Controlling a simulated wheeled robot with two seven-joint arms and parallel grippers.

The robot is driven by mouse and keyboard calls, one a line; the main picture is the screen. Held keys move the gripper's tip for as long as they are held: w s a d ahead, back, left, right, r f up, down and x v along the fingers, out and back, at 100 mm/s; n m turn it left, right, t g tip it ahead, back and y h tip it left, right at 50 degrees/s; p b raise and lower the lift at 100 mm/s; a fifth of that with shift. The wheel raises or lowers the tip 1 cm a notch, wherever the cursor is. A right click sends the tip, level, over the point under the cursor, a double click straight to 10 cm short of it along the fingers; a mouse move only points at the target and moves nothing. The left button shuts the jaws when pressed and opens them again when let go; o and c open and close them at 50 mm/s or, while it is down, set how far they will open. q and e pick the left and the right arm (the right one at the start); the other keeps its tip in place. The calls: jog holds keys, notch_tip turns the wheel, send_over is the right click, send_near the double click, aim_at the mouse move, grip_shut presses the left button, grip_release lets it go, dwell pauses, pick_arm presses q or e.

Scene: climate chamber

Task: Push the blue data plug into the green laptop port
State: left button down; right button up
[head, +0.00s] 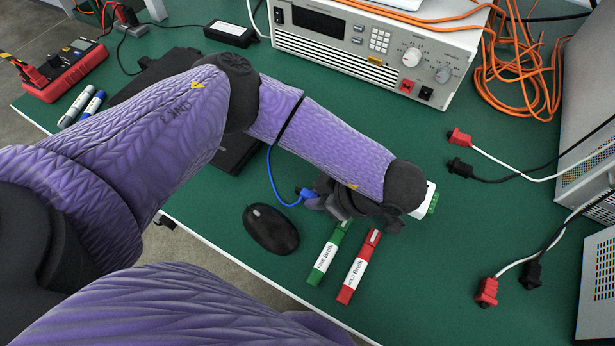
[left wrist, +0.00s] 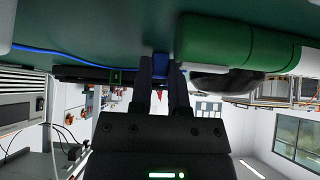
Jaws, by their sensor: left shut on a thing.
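The blue data plug (head: 305,193) is held at the fingertips of my left gripper (head: 315,201), with its blue cable looping away to the left. In the left wrist view the blue plug (left wrist: 161,64) sits between the two dark fingers of the left gripper (left wrist: 162,75). The black laptop (head: 236,155) lies left of the gripper, largely hidden under my arm. Its edge shows in the left wrist view with a green-outlined port (left wrist: 115,77), left of the plug and apart from it. The port is hidden in the head view. My right gripper is not in view.
A black mouse (head: 270,229), a green marker (head: 328,253) and a red marker (head: 359,265) lie close in front of the gripper. A power supply (head: 375,45) stands behind. Red and black leads lie at the right. Green table is clear right of the markers.

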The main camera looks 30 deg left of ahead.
pick_arm(q)
jog(key=shift+r, duration=0.1)
notch_tip(320, 180, up, 5)
jog(key=p, duration=0.4)
dwell(0.3)
